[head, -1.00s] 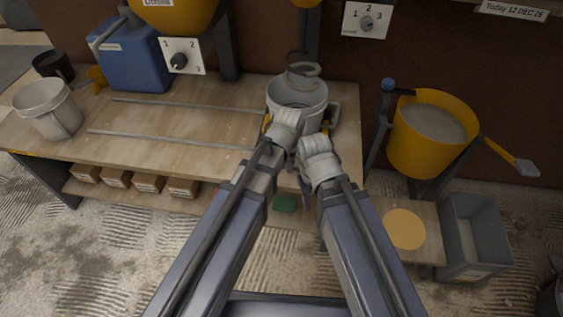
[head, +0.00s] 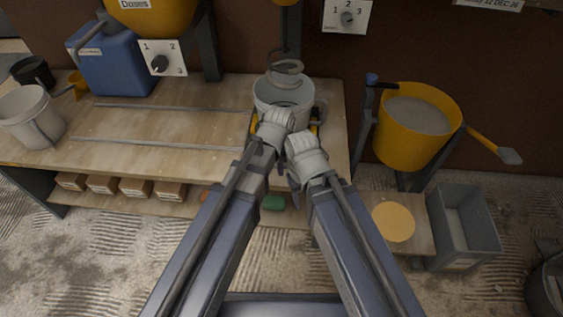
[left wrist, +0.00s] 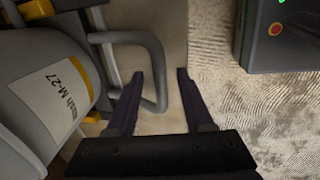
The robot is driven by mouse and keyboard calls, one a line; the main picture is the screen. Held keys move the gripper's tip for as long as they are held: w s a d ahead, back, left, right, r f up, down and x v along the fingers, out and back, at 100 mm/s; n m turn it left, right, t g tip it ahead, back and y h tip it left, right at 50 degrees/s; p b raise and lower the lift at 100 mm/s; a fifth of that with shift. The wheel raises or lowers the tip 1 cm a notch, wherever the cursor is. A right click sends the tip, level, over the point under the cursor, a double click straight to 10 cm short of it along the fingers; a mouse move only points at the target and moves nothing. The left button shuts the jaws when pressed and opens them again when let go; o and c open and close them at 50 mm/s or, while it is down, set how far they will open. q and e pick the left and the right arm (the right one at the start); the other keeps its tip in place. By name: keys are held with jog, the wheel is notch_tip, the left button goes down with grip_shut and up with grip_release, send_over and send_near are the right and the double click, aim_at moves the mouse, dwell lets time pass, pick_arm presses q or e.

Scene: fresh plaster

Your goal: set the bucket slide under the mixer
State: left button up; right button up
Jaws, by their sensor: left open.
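A light grey bucket (head: 268,92) stands on the bucket slide, whose yellow part (head: 254,122) shows beside it at the right end of two rails (head: 165,144). The mixer's spiral (head: 285,68) appears over the bucket's mouth; its exact alignment is unclear. In the left wrist view, the labelled bucket (left wrist: 35,110) is at left. My left gripper (left wrist: 158,88) is open, with its dark fingers either side of a grey loop handle (left wrist: 160,72). In the head view my left gripper (head: 275,128) is in front of the bucket. My right gripper (head: 305,155) is close beside it, fingers mostly hidden.
A second bucket (head: 32,118), a blue canister (head: 115,62) and a dial (head: 162,58) are at left. A yellow tub (head: 418,135) and a grey crate (head: 463,235) are at right. The bench between the rails is clear.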

pick_arm(q)
notch_tip(320, 180, up, 8)
jog(key=s+p, duration=0.1)
jog(key=p, duration=0.6)
jog(key=shift+s+f+p, duration=0.15)
jog(key=shift+s+p, duration=0.1)
jog(key=shift+p, duration=0.1)
